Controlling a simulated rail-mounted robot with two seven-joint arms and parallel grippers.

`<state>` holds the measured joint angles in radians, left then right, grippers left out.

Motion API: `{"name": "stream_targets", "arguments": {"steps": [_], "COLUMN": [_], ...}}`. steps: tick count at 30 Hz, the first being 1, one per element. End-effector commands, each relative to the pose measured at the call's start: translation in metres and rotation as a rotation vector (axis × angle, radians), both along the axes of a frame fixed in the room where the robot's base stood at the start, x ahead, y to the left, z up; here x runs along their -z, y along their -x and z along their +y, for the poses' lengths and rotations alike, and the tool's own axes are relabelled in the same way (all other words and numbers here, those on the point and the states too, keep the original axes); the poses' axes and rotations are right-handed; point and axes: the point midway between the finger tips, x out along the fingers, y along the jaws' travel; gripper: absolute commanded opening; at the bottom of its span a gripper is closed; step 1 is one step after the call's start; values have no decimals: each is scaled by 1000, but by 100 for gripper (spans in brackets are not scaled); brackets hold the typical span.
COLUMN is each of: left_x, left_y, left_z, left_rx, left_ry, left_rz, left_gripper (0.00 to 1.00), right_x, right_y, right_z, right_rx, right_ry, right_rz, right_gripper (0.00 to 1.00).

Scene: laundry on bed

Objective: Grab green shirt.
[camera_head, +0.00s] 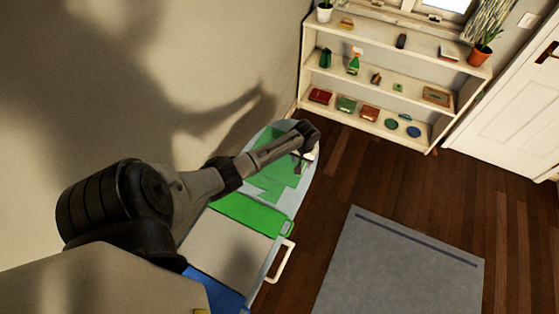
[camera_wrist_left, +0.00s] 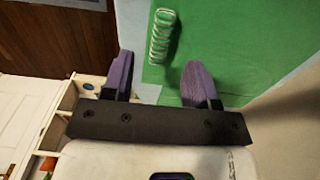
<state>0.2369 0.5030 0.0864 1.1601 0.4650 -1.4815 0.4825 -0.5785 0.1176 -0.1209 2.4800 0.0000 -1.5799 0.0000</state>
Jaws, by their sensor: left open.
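The green shirt (camera_head: 278,172) lies flat on a pale, rounded board (camera_head: 262,135) along the wall in the head view. It fills much of the upper right of the left wrist view (camera_wrist_left: 245,50). My left gripper (camera_head: 301,164) is over the board's right edge, by the shirt's right side. In the left wrist view its two purple fingers (camera_wrist_left: 160,72) are apart, with nothing visible held between them. A pale green ribbed strip (camera_wrist_left: 162,36) lies on the shirt just beyond the fingers. Whether the fingers touch the cloth I cannot tell. My right gripper is out of view.
A bright green panel (camera_head: 246,212) and a white handle (camera_head: 281,262) are at the near end of the board. White shelves (camera_head: 385,82) with small items stand at the back, beside a white door (camera_head: 512,125). A grey rug (camera_head: 400,270) lies on open wooden floor.

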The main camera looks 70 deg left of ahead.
Motion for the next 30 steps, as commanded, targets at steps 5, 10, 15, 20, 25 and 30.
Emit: {"name": "stream_targets", "arguments": {"steps": [5, 10, 15, 20, 25, 30], "left_x": [23, 41, 46, 45, 45, 45], "left_y": [0, 1, 1, 1, 1, 1], "left_z": [0, 0, 0, 0, 0, 0], "left_rx": [0, 0, 1, 2, 1, 1], "left_ry": [3, 0, -1, -1, -1, -1], "left_rz": [3, 1, 1, 1, 1, 1], "left_gripper": [53, 53, 53, 53, 40, 24], "right_x": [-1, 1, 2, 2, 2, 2], "right_y": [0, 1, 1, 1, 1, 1], "right_z": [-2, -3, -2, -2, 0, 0], "right_rx": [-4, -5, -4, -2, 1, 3], "right_ry": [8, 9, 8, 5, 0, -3], "right_rz": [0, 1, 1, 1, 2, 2], "right_gripper": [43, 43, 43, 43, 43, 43]}}
